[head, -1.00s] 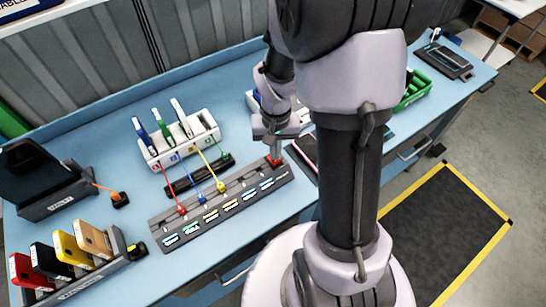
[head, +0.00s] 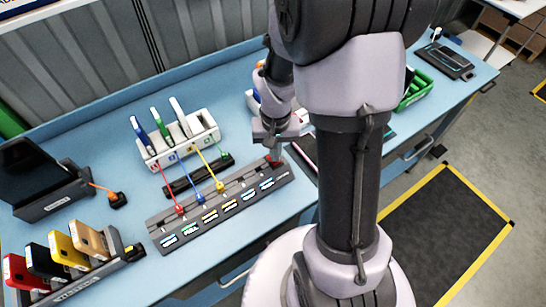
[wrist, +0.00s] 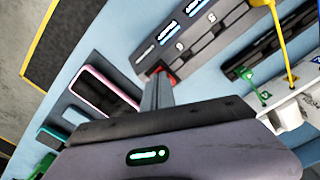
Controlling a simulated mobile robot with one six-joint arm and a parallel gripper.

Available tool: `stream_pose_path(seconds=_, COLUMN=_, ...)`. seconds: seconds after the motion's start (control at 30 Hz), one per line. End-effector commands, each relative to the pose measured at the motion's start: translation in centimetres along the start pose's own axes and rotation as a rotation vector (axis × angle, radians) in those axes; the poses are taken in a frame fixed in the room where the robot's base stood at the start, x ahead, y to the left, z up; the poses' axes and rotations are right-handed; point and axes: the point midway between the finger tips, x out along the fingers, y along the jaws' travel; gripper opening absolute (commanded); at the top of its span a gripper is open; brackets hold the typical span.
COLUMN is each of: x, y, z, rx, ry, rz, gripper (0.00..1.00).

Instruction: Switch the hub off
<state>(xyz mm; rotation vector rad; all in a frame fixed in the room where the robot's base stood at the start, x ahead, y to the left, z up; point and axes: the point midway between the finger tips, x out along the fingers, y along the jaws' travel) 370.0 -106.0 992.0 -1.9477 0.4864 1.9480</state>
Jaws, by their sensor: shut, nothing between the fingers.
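The hub (head: 232,218) is a long dark grey strip with a row of lit labels along its front. It lies on the blue bench, and its near end also shows in the wrist view (wrist: 226,38). A red switch (head: 275,163) sits at its right end; in the wrist view the switch (wrist: 163,74) is partly hidden behind the fingers. My gripper (head: 274,146) is shut and empty, pointing down just over the switch. I cannot tell whether the fingertips touch it. Red, blue and yellow cables are plugged in along the hub's back; a green one ends near the dark bar behind.
A white rack (head: 178,142) with several upright devices stands behind the hub. A pink-edged phone (wrist: 105,88) lies beside the hub's switch end. A holder with coloured cases (head: 75,262) is at front left, a dark tablet stand (head: 40,180) at left.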

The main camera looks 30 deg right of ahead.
Motion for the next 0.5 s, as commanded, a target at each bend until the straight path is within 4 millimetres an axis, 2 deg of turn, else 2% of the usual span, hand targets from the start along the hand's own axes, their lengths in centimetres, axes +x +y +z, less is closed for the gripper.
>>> stream_pose_path(seconds=0.33, x=0.4, y=0.0, z=0.0, rx=0.0, ry=0.0, rz=0.0, gripper=0.0)
stream_pose_path(seconds=0.5, x=-0.9, y=0.0, z=0.0, rx=0.0, ry=0.0, rz=0.0, gripper=0.0)
